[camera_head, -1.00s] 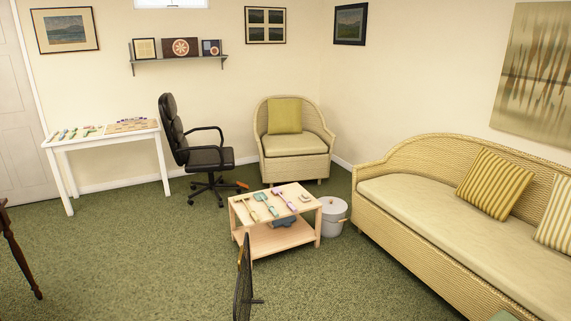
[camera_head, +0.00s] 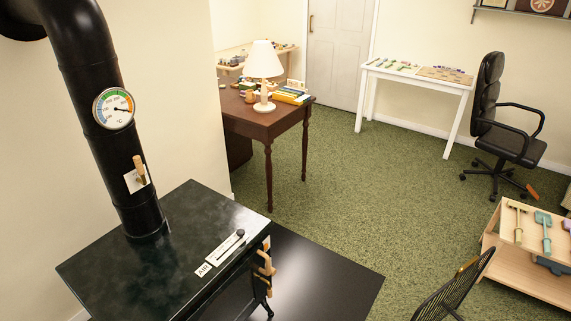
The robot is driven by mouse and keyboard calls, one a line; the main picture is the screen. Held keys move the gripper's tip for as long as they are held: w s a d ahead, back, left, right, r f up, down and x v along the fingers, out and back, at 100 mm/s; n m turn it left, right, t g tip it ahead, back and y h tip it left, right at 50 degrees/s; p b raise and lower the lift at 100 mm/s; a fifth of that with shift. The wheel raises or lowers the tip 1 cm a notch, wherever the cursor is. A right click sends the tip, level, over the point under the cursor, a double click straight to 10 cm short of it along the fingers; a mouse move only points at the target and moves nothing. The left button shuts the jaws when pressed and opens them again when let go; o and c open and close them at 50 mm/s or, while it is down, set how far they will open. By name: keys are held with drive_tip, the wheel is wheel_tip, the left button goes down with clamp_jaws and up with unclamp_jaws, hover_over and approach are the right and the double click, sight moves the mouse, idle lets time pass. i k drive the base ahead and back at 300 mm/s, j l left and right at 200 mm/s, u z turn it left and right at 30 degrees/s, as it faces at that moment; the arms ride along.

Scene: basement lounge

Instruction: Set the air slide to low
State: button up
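The air slide (camera_head: 226,247) is a pale strip on the top of a black stove (camera_head: 150,245), near its front right edge. A white label reading AIR (camera_head: 203,269) lies at its near left end. A dark knob (camera_head: 240,233) sits toward the strip's far right end. Marks on the strip are too small to read. My gripper is not in view.
A black flue pipe (camera_head: 85,85) with a round dial (camera_head: 114,108) and a wooden-handled lever (camera_head: 139,170) rises from the stove. A dark floor plate (camera_head: 320,275) lies before it. A black mesh panel (camera_head: 455,290) stands at the lower right. Green carpet (camera_head: 350,190) is open beyond.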

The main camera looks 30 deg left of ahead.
sight(240, 233)
drive_tip(key=i+u, duration=0.15)
drive_tip(key=u, duration=0.35)
drive_tip(key=i+u, duration=0.2)
drive_tip(key=u, duration=0.3)
drive_tip(key=i+l+u, duration=0.15)
drive_tip(key=u, duration=0.35)
drive_tip(key=i+l+u, duration=0.15)
drive_tip(key=u, duration=0.3)
drive_tip(key=i+l+u, duration=0.2)
drive_tip(key=u, duration=0.15)
drive_tip(key=i+l+u, duration=0.15)
drive_tip(key=u, duration=0.2)
drive_tip(key=i+l+u, duration=0.15)
drive_tip(key=l+u, duration=0.15)
